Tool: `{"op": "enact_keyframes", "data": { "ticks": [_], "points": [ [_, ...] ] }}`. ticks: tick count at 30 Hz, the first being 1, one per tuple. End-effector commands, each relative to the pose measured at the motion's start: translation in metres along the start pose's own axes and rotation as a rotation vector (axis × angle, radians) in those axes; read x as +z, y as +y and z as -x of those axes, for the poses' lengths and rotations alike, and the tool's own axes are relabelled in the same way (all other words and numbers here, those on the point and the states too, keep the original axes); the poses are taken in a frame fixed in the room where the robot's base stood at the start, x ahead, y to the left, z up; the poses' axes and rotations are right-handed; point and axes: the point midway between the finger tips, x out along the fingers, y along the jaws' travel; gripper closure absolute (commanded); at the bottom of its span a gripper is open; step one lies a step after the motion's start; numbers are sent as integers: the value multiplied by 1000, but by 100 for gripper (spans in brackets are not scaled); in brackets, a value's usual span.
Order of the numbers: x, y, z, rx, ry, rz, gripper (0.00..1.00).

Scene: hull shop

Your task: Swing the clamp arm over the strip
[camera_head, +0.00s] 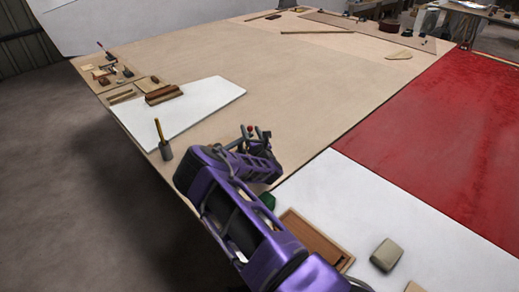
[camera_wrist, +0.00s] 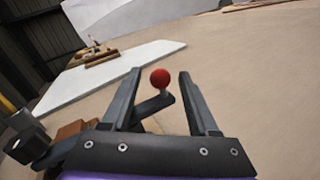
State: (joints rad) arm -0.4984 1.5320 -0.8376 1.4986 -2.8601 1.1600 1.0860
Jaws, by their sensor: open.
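A red ball knob (camera_wrist: 160,78) sits on the end of a dark clamp arm (camera_wrist: 152,105) in the wrist view. My gripper (camera_wrist: 160,73) is open, with one finger on each side of the knob and a gap on both sides. In the head view my gripper (camera_head: 256,134) is at the near edge of the tan work surface, and a small red spot shows by its tip. A brown wooden piece (camera_wrist: 73,130) and dark clamp parts show at left in the wrist view; I cannot tell whether this piece is the strip. The clamp's base is largely hidden.
A white panel (camera_head: 205,100) carries wooden blocks (camera_head: 163,94). A grey cup (camera_head: 166,150) with a yellow stick stands near the table edge. A wooden tray (camera_head: 310,238) and grey block (camera_head: 386,254) lie at lower right. The middle of the tan surface (camera_head: 300,90) is clear.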

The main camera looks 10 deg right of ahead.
Motion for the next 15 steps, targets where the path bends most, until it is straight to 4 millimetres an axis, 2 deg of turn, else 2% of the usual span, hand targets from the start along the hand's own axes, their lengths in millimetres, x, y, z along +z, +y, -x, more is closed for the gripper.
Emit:
{"op": "enact_keyframes", "data": {
  "ticks": [9,15],
  "points": [
    [0,0,67,-2,1,-1,40],
    [1,0,105,-1,1,-1,40]
  ]
}}
